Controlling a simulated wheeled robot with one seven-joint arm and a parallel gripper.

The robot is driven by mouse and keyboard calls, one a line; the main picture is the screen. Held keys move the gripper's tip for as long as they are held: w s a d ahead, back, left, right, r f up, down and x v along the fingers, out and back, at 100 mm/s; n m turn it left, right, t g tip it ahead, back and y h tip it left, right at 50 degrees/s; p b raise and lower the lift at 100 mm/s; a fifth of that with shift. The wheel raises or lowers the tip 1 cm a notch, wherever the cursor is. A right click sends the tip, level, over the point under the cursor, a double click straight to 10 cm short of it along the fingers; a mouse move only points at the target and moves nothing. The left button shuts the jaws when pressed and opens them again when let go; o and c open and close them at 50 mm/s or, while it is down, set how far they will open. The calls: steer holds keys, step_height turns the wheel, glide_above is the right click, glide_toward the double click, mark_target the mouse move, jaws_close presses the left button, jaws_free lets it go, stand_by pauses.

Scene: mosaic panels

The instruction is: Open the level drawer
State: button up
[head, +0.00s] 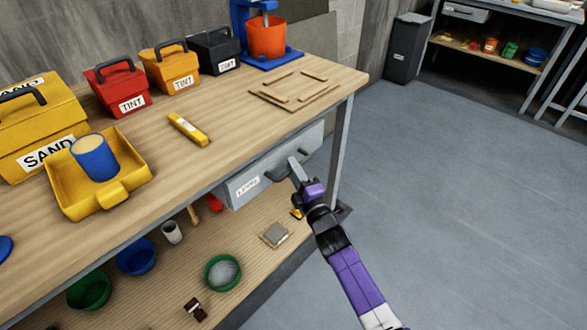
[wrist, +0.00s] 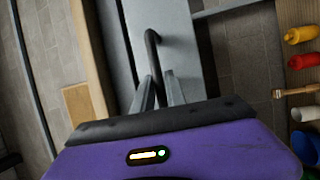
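The level drawer (head: 262,172) is a grey drawer under the front edge of the wooden workbench, with a white label whose writing is too small to read surely. It appears closed or nearly so. Its dark bar handle (wrist: 152,45) stands out from the grey front in the wrist view. My gripper (head: 294,166) is at the handle, its fingers (wrist: 159,80) on either side of the bar. I cannot tell whether they press on it. In the head view the fingers partly cover the handle.
The workbench top (head: 225,130) holds a yellow tray (head: 70,205), toolboxes and a yellow level-like bar (head: 188,129). The lower shelf (head: 255,270) holds bowls and small items. Open grey floor (head: 440,200) lies to the right, with a bin (head: 405,50) behind.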

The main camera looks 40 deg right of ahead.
jaws_close()
stand_by(1.1)
steer(key=s+p, duration=0.4)
steer(key=s, duration=2)
steer(key=shift+d, duration=0.4)
steer(key=o, duration=0.5)
jaws_free()
steer(key=v, duration=0.8)
steer(key=shift+b, duration=0.3)
steer(key=shift+w, duration=0.1)
